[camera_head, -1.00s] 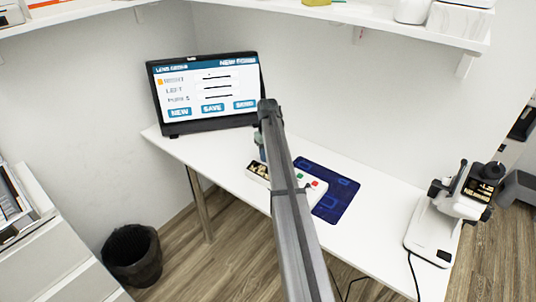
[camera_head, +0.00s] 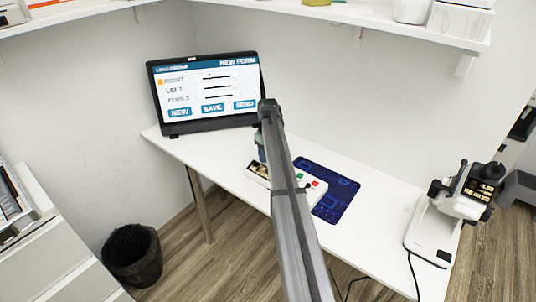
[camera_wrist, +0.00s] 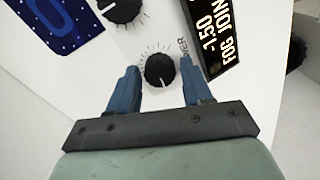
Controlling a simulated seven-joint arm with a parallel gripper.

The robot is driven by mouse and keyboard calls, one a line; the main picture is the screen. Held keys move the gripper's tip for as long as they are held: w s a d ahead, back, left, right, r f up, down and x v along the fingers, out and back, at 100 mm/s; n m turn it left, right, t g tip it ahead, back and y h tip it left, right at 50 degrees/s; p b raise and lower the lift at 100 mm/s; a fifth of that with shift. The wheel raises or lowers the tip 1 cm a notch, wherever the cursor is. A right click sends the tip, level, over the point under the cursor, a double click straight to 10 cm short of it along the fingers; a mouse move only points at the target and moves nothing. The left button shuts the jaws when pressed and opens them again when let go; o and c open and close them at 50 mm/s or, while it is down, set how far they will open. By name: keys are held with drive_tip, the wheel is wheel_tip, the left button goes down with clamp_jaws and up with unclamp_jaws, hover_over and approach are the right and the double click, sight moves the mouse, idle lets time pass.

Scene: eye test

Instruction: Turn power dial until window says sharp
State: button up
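The power dial (camera_wrist: 159,70), a black knob with a white mark and a ring of ticks, sits on a white control box (camera_head: 257,172). The printed label beside it is partly covered; "WER" shows. My gripper (camera_wrist: 159,66) is open, with its two blue fingers on either side of the dial and a gap showing at each side. In the head view my arm hides the dial and most of the gripper.
A second black dial (camera_wrist: 121,9) is near the top of the wrist view, beside a blue patterned mat (camera_head: 335,196). A monitor (camera_head: 205,92) stands at the table's back left. A microscope-like device (camera_head: 452,215) stands at the right. A shelf hangs above.

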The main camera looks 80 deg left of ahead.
drive_tip(key=shift+o, duration=0.8)
wheel_tip(320, 180, up, 14)
drive_tip(key=shift+f, duration=0.1)
idle(0.5)
